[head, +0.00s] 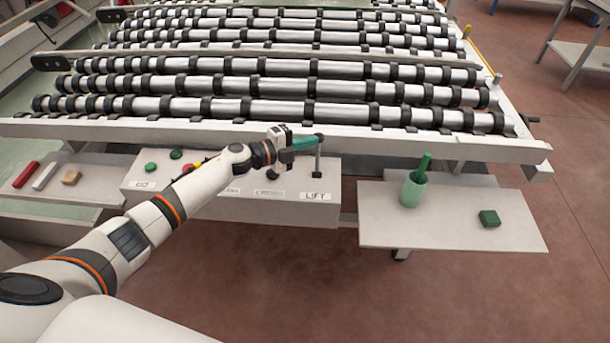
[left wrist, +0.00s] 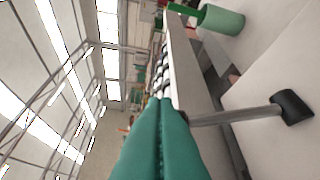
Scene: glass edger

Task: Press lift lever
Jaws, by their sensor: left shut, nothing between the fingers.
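The lift lever (head: 318,160) is a thin metal stem with a dark base. It stands at the right end of the white control panel (head: 240,208), above the LIFT label (head: 315,196). My left gripper (head: 310,142), with teal fingers, is shut and empty at the lever's top. In the left wrist view the closed fingers (left wrist: 160,105) point away from the camera. The lever stem (left wrist: 235,115) runs from its black base (left wrist: 293,107) toward the fingers. My right gripper is not in view.
Rows of rollers (head: 300,110) lie behind the panel's front beam. A side shelf (head: 450,232) at the right holds a green cup (head: 412,190) and a dark green block (head: 489,218). Green buttons (head: 150,168) sit on the panel's left. Open floor lies in front.

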